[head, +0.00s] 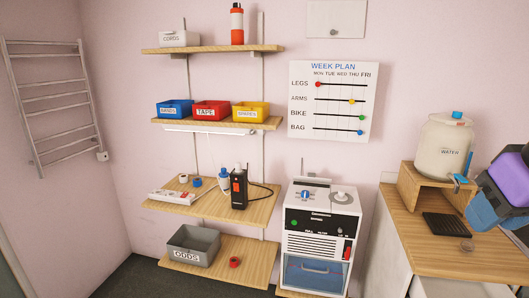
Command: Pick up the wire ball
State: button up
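No other thing in view looks clearly like a wire ball. A purple, blue and dark grey part at the right edge looks like part of my arm. It hangs over the counter and hides some of it. I see no fingertips, so my gripper is not in view.
The counter (490,262) also holds the black tray (444,226) and a water jug (445,140) on a wooden stand (425,188). A white machine (320,228) stands left of it. Wall shelves hold bins (211,111), a power strip (171,197) and a grey ODDS box (193,246).

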aim_at(468, 251)
jog(key=z, duration=1.3)
